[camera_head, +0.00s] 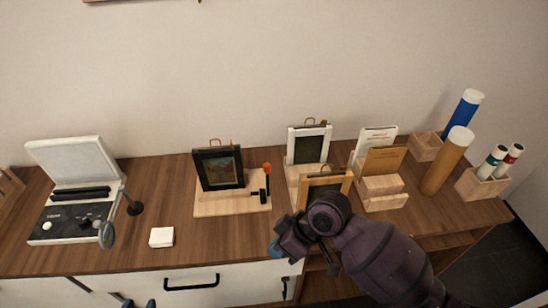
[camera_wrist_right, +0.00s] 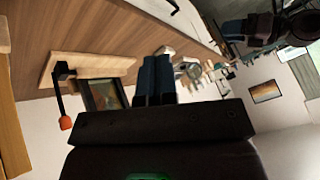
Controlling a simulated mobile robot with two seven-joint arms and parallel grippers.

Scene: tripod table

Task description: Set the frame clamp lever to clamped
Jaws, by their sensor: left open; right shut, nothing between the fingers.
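The frame clamp lever (camera_head: 267,182) is a black arm with an orange knob, standing upright at the right end of a light wooden base (camera_head: 225,208). A black picture frame (camera_head: 205,170) stands on that base, left of the lever. The wrist view shows the lever's orange knob (camera_wrist_right: 66,123) and the same frame (camera_wrist_right: 103,96). My right gripper (camera_head: 278,248) is shut and empty, in front of and below the lever, apart from it. Its blue fingers (camera_wrist_right: 155,80) are together in the wrist view. My left gripper (camera_head: 139,303) is open, with only its fingertips showing at the bottom edge.
A white-framed picture (camera_head: 308,144) and a gold-framed one (camera_head: 325,185) stand close right of the lever. Card holders (camera_head: 380,190) and tubes (camera_head: 447,160) are farther right. A white box (camera_head: 161,237) and an open-lidded device (camera_head: 75,190) are left. The table front between is clear.

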